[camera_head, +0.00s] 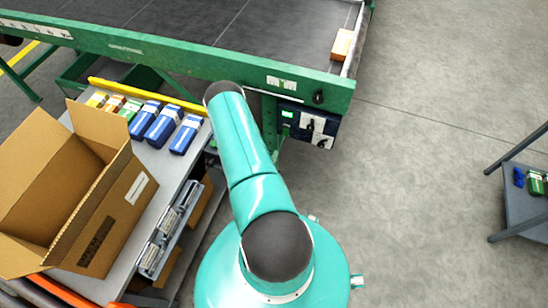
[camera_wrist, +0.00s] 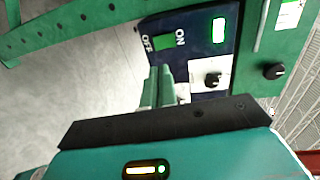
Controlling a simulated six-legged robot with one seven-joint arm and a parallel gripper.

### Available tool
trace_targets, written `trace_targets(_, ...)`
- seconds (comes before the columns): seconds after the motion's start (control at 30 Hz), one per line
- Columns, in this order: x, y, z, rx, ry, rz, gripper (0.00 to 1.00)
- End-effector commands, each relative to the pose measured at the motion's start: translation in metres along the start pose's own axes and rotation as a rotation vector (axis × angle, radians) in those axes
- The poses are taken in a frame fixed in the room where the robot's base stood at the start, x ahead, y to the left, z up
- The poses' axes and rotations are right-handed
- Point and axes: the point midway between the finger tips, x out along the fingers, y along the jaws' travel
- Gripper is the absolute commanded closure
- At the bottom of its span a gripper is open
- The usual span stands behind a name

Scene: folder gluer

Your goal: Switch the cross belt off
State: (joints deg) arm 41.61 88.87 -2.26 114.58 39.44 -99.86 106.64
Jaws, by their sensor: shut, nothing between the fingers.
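A dark blue control box (camera_head: 296,108) hangs under the green conveyor's corner. In the head view it has a small lit green display and white plates with black switches. In the wrist view the box (camera_wrist: 195,26) shows the lit green display (camera_wrist: 219,30), a green patch (camera_wrist: 164,43) between the words OFF and ON, and a black rotary switch (camera_wrist: 212,80) on a white plate. My gripper (camera_wrist: 159,72) is shut and empty, its fingertips close to the green patch, left of the rotary switch; contact cannot be told. The gripper is hidden in the head view. No cross belt label is readable.
A black knob (camera_head: 319,97) sits on the conveyor's green side rail (camera_head: 200,62). An orange box (camera_head: 342,45) lies on the belt. An open carton (camera_head: 120,205) and several blue packs stand on the left bench. Floor at right is clear up to a grey table (camera_head: 524,207).

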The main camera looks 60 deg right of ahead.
Motion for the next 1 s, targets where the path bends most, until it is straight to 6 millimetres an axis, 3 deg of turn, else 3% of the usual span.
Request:
trace_targets(0.3,0.065,-0.001,0.001,0.000,-0.001,-0.002,1.00)
trace_targets(0.5,0.095,0.000,0.001,-0.001,-0.002,-0.001,1.00)
trace_targets(0.67,0.106,0.000,0.001,-0.001,-0.002,0.000,1.00)
trace_targets(1.0,0.107,0.000,0.001,-0.002,-0.002,0.000,1.00)
